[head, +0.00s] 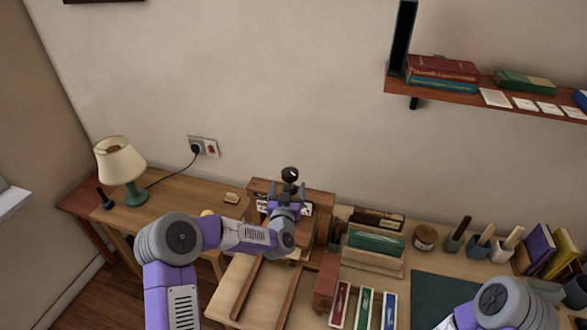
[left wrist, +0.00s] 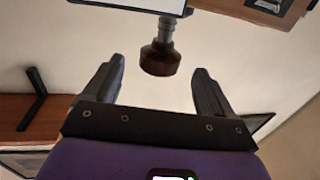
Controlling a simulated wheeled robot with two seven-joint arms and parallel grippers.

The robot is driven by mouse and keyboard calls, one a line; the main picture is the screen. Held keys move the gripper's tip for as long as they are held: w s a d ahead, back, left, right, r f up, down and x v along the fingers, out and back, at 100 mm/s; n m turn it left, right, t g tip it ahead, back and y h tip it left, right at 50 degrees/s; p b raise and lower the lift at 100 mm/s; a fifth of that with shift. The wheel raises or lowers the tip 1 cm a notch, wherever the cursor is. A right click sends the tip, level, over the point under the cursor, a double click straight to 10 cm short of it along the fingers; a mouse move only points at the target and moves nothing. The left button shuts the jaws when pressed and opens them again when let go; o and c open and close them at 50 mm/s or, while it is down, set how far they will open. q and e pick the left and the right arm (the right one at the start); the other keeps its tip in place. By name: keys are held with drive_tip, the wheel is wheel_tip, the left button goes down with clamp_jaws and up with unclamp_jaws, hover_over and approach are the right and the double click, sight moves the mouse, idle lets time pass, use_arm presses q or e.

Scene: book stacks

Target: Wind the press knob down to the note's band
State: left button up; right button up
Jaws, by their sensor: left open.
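The press (head: 320,205) is a wooden frame on the desk against the wall, with a dark round knob (head: 290,174) on top. In the left wrist view the knob (left wrist: 160,59) is dark brown on a grey shaft (left wrist: 168,28). My left gripper (head: 289,188) is open at the press. Its two fingers (left wrist: 157,78) stand on either side of the knob's line, with a visible gap to each side; the knob is not gripped. My arm hides much of the press. I cannot make out the note or its band. My right gripper is out of view.
A lamp (head: 120,162) stands on the left desk. Wooden rails (head: 245,289) run in front of the press. Green and dark items in a rack (head: 375,244), colored trays (head: 363,308), tool cups (head: 478,245) and books (head: 548,250) stand right. A shelf (head: 440,88) hangs above.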

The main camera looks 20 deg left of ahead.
sight(287, 181)
use_arm(q)
drive_tip(key=shift+w+a+r, duration=0.15)
drive_tip(key=shift+w+r, duration=0.05)
drive_tip(key=shift+w, duration=0.4)
drive_tip(key=shift+w+a+f, duration=0.1)
drive_tip(key=shift+w+a, duration=0.1)
drive_tip(key=shift+w, duration=1.1)
drive_tip(key=shift+w+a, duration=0.15)
drive_tip(key=shift+w, duration=1.15)
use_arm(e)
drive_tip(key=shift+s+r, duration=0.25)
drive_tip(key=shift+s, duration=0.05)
use_arm(q)
drive_tip(key=shift+c, duration=0.2)
drive_tip(key=c, duration=1)
drive_tip(key=shift+o, duration=0.2)
drive_tip(key=m+h+b, duration=0.1)
drive_tip(key=h+b, duration=0.2)
drive_tip(key=b, duration=0.1)
drive_tip(key=shift+m, duration=0.4)
drive_tip(key=shift+m+h+b, duration=0.3)
drive_tip(key=shift+h+b, duration=0.1)
drive_tip(key=shift+b, duration=0.25)
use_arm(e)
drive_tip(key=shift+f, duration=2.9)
